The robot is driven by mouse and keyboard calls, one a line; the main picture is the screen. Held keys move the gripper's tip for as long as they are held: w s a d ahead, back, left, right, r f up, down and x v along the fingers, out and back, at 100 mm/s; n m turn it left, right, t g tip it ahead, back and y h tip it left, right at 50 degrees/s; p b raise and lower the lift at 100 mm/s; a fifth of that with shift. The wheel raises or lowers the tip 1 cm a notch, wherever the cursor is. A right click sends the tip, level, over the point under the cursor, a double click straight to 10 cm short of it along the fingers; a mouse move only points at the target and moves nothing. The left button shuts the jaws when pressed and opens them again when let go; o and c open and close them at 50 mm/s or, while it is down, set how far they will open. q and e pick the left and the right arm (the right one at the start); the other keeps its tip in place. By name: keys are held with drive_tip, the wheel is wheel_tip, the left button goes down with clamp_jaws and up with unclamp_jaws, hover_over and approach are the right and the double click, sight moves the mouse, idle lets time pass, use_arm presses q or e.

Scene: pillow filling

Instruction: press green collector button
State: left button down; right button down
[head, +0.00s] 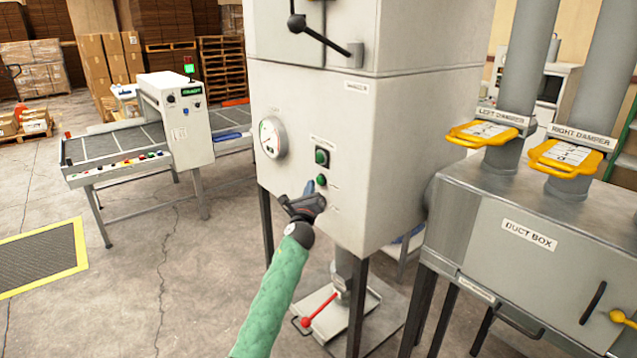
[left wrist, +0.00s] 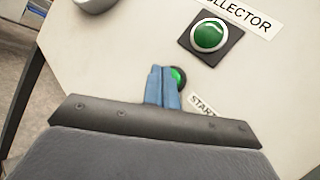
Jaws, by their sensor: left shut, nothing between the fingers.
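The grey collector cabinet (head: 400,130) stands upright in the middle of the head view. Its front carries a large green round fixture (head: 322,157) on a dark square plate, also seen under the COLLECTOR label in the left wrist view (left wrist: 208,35). Below it is a small green button (head: 322,180). In the left wrist view this button (left wrist: 180,77), beside a START label, is partly hidden behind my fingertips. My left gripper (head: 310,188) is shut and empty, its blue fingers (left wrist: 163,86) pointing at the panel by the small button. I cannot tell whether they touch it. My right gripper is out of view.
A gauge (head: 272,138) sits left of the buttons. The duct box (head: 530,240) with two yellow damper handles stands close on the right. A conveyor machine (head: 175,120) is at the left. A red-handled floor part (head: 307,321) lies below the cabinet.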

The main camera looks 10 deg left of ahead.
use_arm(q)
drive_tip(key=shift+w+d, duration=0.25)
drive_tip(key=shift+w, duration=0.05)
idle(0.4)
drive_tip(key=shift+b, duration=0.3)
drive_tip(key=shift+w+d, duration=0.35)
drive_tip(key=shift+w, duration=0.05)
idle(0.5)
drive_tip(key=shift+s+a, duration=0.1)
idle(0.3)
drive_tip(key=shift+s+a, duration=0.45)
drive_tip(key=shift+s, duration=0.2)
